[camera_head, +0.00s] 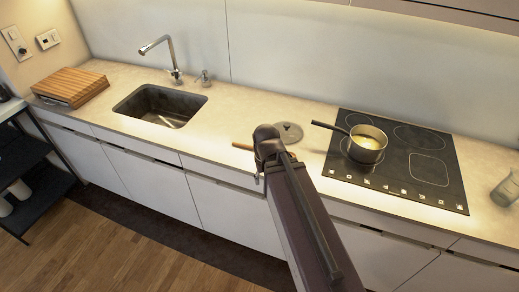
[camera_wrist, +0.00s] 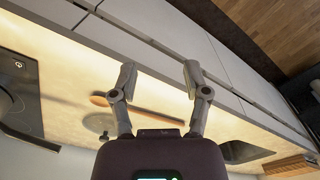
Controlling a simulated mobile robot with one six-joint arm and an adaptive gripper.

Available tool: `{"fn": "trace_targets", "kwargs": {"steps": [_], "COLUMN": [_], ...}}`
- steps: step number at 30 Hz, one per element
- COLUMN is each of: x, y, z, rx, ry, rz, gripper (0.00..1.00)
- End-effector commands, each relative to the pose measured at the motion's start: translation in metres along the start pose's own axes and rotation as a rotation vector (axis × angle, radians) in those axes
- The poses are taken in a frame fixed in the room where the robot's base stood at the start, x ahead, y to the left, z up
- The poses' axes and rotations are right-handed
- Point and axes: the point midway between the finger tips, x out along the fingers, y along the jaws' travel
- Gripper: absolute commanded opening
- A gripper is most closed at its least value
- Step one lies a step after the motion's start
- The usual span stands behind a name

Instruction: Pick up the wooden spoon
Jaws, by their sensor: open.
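The wooden spoon (camera_head: 242,146) lies on the countertop between the sink and the hob. In the head view only a short brown piece of it shows left of my gripper (camera_head: 259,168), and my arm hides the rest. In the wrist view the spoon's bowl (camera_wrist: 98,101) is beside my left finger, and its handle runs right, behind that finger and across the space between the fingers. My gripper (camera_wrist: 159,72) is open and empty, its fingers wide apart. It is over the front part of the counter, apart from the spoon as far as I can see.
A grey pot lid (camera_head: 289,132) lies behind the spoon. A saucepan (camera_head: 366,144) with yellowish contents stands on the black hob (camera_head: 425,168) to the right. The sink (camera_head: 160,106) and a wooden board (camera_head: 72,86) are left. White cabinet fronts (camera_head: 150,182) lie below the counter edge.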

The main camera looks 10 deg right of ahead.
Motion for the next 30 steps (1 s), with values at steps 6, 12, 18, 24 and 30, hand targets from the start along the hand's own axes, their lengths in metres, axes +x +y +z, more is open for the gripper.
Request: {"fn": "trace_targets", "kwargs": {"steps": [6, 12, 18, 24, 30], "x": [-0.004, -0.011, -0.019, -0.025, -0.028], "y": [-0.002, 0.001, 0.006, 0.011, 0.014], "z": [-0.032, -0.097, -0.179, -0.246, -0.278], "rx": [-0.094, -0.303, -0.586, -0.839, -0.979], "ry": [0.0, 0.0, 0.001, 0.001, 0.001], "rz": [0.0, 0.0, -0.001, -0.001, -0.001], "gripper": [0.61, 0.61, 0.61, 0.61, 0.61]}}
